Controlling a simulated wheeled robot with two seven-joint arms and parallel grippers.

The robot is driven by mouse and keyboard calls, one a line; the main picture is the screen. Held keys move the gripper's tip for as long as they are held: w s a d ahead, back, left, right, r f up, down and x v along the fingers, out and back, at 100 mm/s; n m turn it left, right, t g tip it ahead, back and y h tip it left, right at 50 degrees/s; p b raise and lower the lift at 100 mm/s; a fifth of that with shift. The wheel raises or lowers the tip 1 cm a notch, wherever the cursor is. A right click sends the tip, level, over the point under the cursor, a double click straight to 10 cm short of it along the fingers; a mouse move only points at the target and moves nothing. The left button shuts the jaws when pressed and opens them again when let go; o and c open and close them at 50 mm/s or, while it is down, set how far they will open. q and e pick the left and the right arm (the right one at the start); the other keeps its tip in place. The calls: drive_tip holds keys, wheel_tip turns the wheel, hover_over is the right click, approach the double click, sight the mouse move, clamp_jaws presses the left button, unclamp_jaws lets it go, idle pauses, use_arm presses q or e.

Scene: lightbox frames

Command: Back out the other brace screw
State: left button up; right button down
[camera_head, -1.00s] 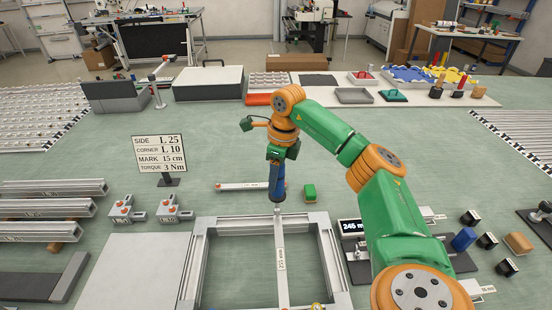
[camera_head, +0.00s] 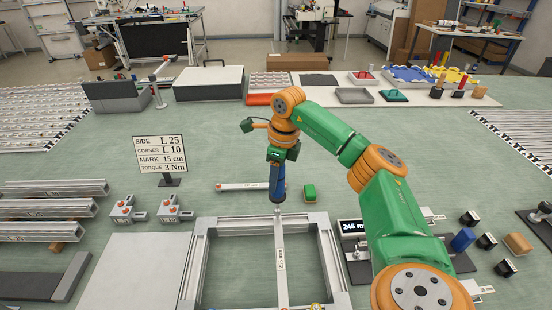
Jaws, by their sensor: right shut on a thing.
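My right gripper (camera_head: 278,158) is shut on a blue driver (camera_head: 277,184), which hangs upright over the far end of the brace. The brace (camera_head: 282,275) is a pale labelled bar running front to back across the grey aluminium frame (camera_head: 195,262). The driver's lower end meets, or is just above, the brace's far end at the frame's far rail; I cannot tell whether it touches. The screw there is hidden or too small to make out. The brace's near end lies at the bottom edge of the view. My left gripper is not in view.
A sign (camera_head: 161,154) stands at the back left of the frame. Two small corner clamps (camera_head: 174,209) and a stack of rails (camera_head: 45,210) are at left. A display (camera_head: 352,228) is at right.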

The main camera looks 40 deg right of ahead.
drive_tip(key=shift+f+b, duration=0.65)
drive_tip(key=shift+f, duration=0.5)
idle(0.4)
drive_tip(key=shift+s+a+f, duration=0.1)
drive_tip(key=shift+s, duration=0.05)
idle(1.4)
drive_tip(key=r+p, duration=0.2)
drive_tip(key=shift+w+r+p, duration=0.2)
drive_tip(key=shift+r+p, duration=0.15)
drive_tip(key=shift+p, duration=0.05)
drive_tip(key=shift+s+r+p, duration=0.1)
drive_tip(key=shift+r+p, duration=0.3)
drive_tip(key=shift+r, duration=0.8)
